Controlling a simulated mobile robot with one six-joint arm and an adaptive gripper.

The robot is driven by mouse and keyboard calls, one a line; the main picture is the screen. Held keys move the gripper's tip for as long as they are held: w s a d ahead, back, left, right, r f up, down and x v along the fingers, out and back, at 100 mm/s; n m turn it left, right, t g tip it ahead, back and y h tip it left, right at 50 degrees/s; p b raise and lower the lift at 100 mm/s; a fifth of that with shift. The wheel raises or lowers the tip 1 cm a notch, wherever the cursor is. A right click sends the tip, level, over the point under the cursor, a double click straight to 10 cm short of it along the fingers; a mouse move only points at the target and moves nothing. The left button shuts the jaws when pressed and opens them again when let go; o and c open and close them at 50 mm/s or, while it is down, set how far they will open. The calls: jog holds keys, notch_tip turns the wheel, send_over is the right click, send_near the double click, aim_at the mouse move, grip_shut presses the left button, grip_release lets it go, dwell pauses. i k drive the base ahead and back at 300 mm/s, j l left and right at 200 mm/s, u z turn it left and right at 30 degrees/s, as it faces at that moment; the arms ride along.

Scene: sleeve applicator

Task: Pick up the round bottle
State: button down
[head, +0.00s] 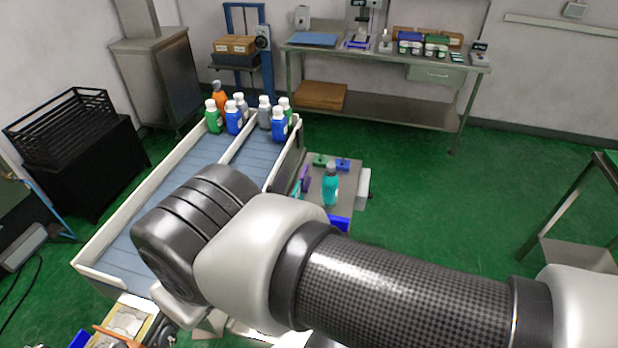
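Several bottles stand upright at the far end of the two-lane conveyor (158,210). They include a green bottle (213,118) with a white cap, an orange bottle (218,97), blue bottles (233,121) (279,127) and a grey bottle (264,115). A teal bottle (330,188) stands apart on a small table to the right of the conveyor. I cannot tell from this view which bottle the task calls round. My arm crosses the foreground and covers part of the conveyor.
The small table (348,172) also holds purple, green and blue pieces. A steel workbench (380,58) with boxes and small bottles stands at the back wall. A black crate (62,128) is at left. Green floor is open at right, before a metal table (575,257).

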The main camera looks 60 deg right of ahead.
aim_at(330, 180)
jog(key=z, duration=2.05)
jog(key=i+l, duration=0.1)
jog(key=l, duration=0.35)
jog(key=i+l+u, duration=0.1)
jog(key=l, duration=0.3)
jog(key=i+l, duration=0.1)
jog(key=l, duration=0.8)
jog(key=i+j+u, duration=0.1)
jog(key=i, duration=0.5)
jog(key=i+j+u, duration=0.1)
jog(key=i, duration=0.55)
